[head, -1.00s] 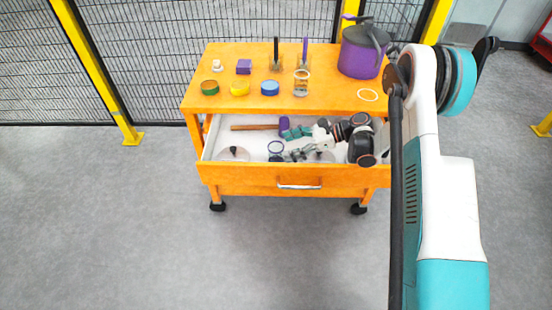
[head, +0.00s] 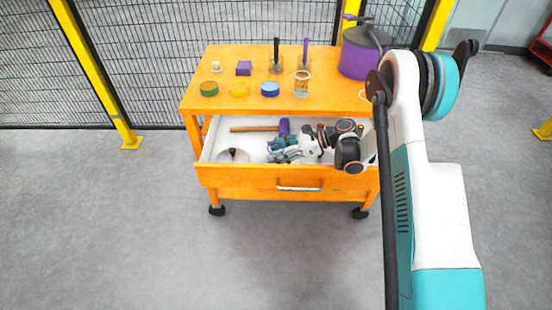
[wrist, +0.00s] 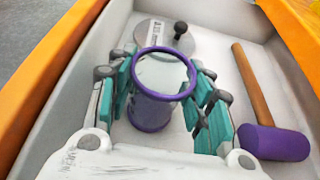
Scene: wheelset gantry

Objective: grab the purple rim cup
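The purple rim cup (wrist: 163,62), clear with a purple rim and purple base, stands upright in the open drawer (head: 210,152) in the wrist view. My gripper (wrist: 165,95) is open, with its teal fingers on either side of the cup. A gap shows between the right finger and the cup's lower part; whether the left finger touches is unclear. In the head view my gripper (head: 284,148) is low in the drawer and hides most or all of the cup.
A mallet with purple head (wrist: 272,142) lies right of the gripper. A round lid with black knob (wrist: 180,32) lies beyond the cup. Drawer walls stand close around. The orange cart top (head: 230,105) holds several jars, cups and a purple pot (head: 360,58).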

